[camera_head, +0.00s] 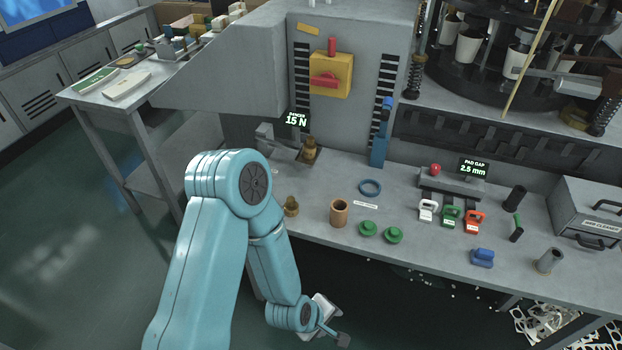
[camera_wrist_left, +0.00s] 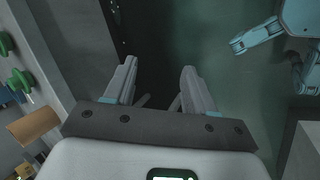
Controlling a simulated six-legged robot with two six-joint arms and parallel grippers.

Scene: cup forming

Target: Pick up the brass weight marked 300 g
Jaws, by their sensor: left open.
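Two brass weights show in the head view. One brass weight (camera_head: 291,206) stands on the bench near its front left edge, just right of my left arm. The other brass weight (camera_head: 310,148) stands farther back on a small plate below the 15 N display. Their markings are too small to read, so I cannot tell which is 300 g. My left gripper (camera_head: 335,333) is below and in front of the bench edge, away from both weights. In the left wrist view its two fingers (camera_wrist_left: 158,85) are apart with nothing between them. My right gripper is not in view.
The grey machine housing (camera_head: 355,120) rises behind. Floor is open left of the bench.

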